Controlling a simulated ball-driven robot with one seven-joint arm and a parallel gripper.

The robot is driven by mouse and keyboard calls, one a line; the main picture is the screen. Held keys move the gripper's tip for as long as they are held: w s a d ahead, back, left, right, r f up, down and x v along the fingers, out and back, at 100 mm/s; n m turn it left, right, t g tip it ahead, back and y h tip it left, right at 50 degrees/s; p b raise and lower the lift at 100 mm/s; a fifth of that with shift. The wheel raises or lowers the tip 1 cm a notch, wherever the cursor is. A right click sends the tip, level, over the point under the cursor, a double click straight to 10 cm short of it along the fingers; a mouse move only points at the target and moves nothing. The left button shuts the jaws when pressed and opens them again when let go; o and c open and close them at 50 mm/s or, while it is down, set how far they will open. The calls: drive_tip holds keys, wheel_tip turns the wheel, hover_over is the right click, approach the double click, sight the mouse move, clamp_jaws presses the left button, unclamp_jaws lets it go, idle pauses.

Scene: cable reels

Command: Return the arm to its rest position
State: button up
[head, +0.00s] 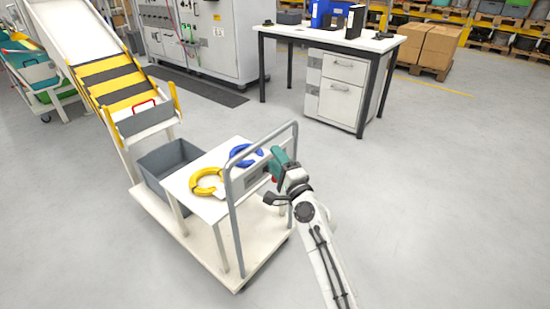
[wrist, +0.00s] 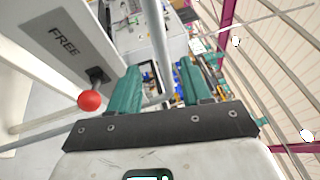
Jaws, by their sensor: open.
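My white arm reaches in from the bottom right in the head view. My gripper (head: 280,160), with teal fingers, is at the right side of the cart's grey handle frame (head: 236,210). In the wrist view my gripper (wrist: 160,88) has its two teal fingers spread apart, with no object gripped between them. A grey bar (wrist: 158,35) of the frame shows between the fingers in the picture; I cannot tell whether it touches them. A plate marked FREE (wrist: 66,40) and a red knob (wrist: 90,100) are close on the left.
The cart's white top (head: 207,208) holds a yellow ring (head: 206,190) and a blue ring (head: 240,160). A grey bin (head: 165,162) stands beside it on the cart. A desk (head: 335,38) is behind. Floor to the right is clear.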

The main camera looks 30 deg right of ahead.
idle(0.4)
drive_tip(key=s+a+f+n+g+y, duration=0.1)
drive_tip(key=s+a+f+n+g, duration=0.35)
drive_tip(key=s, duration=0.45)
drive_tip(key=s+a+f+n+g+y, duration=0.2)
drive_tip(key=s+f+n+g, duration=0.2)
drive_tip(key=s+f+n, duration=0.35)
drive_tip(key=s+a+f+n+g+y, duration=0.1)
drive_tip(key=s+a+f+n+g, duration=0.25)
drive_tip(key=s+f, duration=0.45)
drive_tip(key=s+d+r+n+g+h, duration=0.1)
drive_tip(key=s+d+n+g+h, duration=0.15)
drive_tip(key=s, duration=0.75)
drive_tip(key=s+d+r+n+g+h, duration=0.15)
drive_tip(key=s+g, duration=0.25)
drive_tip(key=s, duration=0.6)
wheel_tip(320, 180, up, 18)
drive_tip(key=p, duration=1.9)
drive_tip(key=shift+s+r+y, duration=0.2)
drive_tip(key=shift+s+y, duration=0.15)
drive_tip(key=shift+y, duration=0.05)
drive_tip(key=shift+m+g, duration=0.25)
